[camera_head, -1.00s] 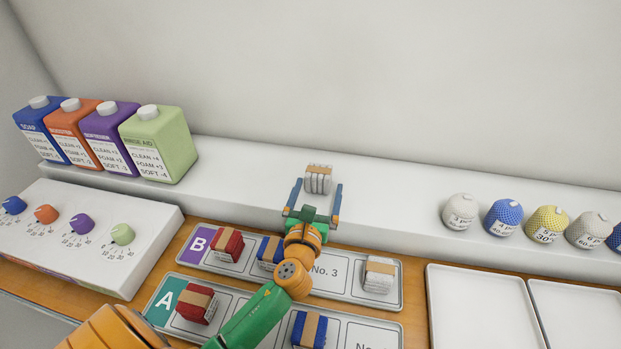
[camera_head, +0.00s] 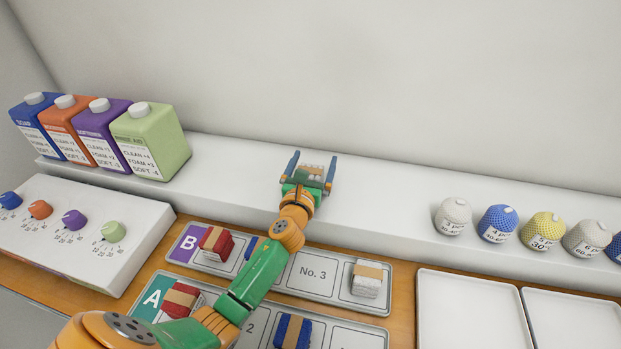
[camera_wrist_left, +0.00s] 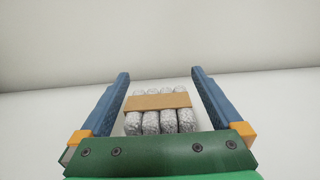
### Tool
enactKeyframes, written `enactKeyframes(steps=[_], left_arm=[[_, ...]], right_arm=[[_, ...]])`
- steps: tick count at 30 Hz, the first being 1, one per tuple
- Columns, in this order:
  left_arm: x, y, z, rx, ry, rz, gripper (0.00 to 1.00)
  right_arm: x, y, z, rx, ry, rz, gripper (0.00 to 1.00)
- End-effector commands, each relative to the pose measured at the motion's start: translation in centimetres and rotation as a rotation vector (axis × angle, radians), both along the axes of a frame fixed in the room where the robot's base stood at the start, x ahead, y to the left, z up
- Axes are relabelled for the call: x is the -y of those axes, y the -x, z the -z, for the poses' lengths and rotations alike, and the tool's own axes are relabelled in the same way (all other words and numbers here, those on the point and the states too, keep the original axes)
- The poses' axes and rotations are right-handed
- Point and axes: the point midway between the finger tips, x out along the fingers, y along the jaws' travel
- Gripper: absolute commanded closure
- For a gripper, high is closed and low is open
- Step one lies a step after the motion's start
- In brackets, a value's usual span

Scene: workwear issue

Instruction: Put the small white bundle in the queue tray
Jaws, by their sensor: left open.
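The small white bundle (camera_head: 311,172), wrapped with a tan band, sits on the white shelf at the back. My left gripper (camera_head: 309,163) is open, with one finger on each side of it. In the left wrist view the bundle (camera_wrist_left: 158,117) lies between the two blue fingers (camera_wrist_left: 161,100), with a gap on both sides. Two labelled trays lie on the wooden counter: tray B (camera_head: 302,291) with a No. 3 slot, and tray A (camera_head: 358,337), partly hidden by my arm. I cannot tell which is the queue tray. My right gripper is not in view.
Tray B holds a red bundle (camera_head: 215,243), a blue one, mostly hidden, and a white one (camera_head: 367,279). Tray A holds red and blue bundles (camera_head: 293,332). Bottles (camera_head: 150,142) stand left; several knitted balls (camera_head: 497,224) right. Empty white trays (camera_head: 470,312) lie front right.

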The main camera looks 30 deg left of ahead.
Motion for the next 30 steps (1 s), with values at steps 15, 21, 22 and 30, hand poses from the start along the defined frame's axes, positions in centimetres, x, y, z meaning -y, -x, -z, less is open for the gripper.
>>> enactKeyframes(steps=[15, 21, 22, 30], left_arm=[[0.0, 0.0, 0.0, 0.000, 0.000, 0.000, 0.94], [0.0, 0.0, -1.9, 0.002, -0.005, 0.001, 0.94], [-0.1, 0.0, -2.5, 0.002, -0.004, 0.000, 0.94], [0.0, 5.0, -9.7, 0.000, -0.006, 0.003, 0.94]], right_arm=[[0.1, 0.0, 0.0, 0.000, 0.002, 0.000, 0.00], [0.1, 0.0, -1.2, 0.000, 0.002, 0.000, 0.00], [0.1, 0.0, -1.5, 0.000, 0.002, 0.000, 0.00], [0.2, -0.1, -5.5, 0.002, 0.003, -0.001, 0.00]])
